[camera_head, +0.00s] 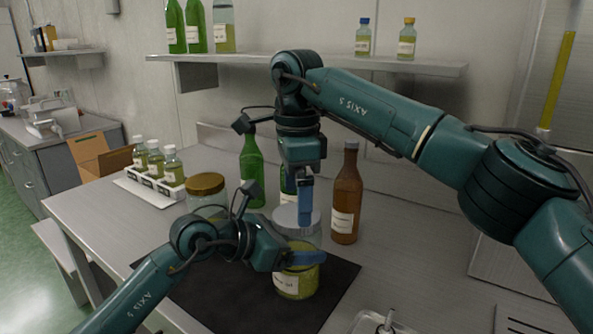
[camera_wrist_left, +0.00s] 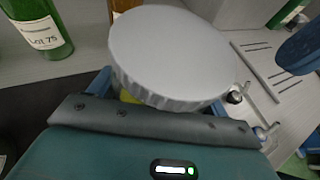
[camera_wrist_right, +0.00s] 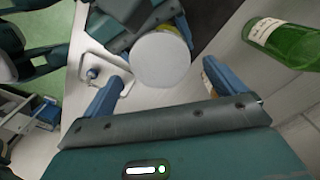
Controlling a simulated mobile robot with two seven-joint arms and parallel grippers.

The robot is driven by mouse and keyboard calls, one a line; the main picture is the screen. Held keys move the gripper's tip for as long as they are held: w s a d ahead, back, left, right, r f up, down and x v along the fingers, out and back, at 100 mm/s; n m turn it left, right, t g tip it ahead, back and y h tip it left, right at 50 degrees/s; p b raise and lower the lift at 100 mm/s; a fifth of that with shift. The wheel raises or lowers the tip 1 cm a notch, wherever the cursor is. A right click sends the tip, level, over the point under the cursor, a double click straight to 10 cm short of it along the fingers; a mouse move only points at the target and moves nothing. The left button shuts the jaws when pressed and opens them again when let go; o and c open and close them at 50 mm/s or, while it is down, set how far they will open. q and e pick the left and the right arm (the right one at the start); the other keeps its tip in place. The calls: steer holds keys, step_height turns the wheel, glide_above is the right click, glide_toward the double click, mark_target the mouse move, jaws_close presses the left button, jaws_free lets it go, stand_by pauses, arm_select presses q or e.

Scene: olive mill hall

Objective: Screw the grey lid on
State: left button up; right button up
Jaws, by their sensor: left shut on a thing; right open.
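A glass jar (camera_head: 296,284) of yellow-green oil with a white label stands on the black mat (camera_head: 215,292). My left gripper (camera_head: 300,258) is shut on the jar from the side, below its top. The grey lid (camera_head: 290,217) sits on the jar's mouth; how far it is threaded cannot be told. In the left wrist view the lid (camera_wrist_left: 172,48) shows its ribbed rim and hides most of the jar. My right gripper (camera_head: 305,203) is open above the lid, fingers pointing down. In the right wrist view the round lid (camera_wrist_right: 161,60) lies between and beyond the fingers.
A jar with a gold lid (camera_head: 206,184) stands left of the held jar. A brown bottle (camera_head: 345,195) and a green bottle (camera_head: 251,170) stand behind. A white rack (camera_head: 150,190) holds small bottles. A metal tray (camera_head: 365,321) lies front right; the table's right side is mostly clear.

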mark_target(296, 214)
steer(key=shift+f, duration=1.55)
steer(key=c, duration=1)
steer(key=shift+m, duration=1.7)
steer(key=shift+c, duration=0.2)
steer(key=o, duration=1.1)
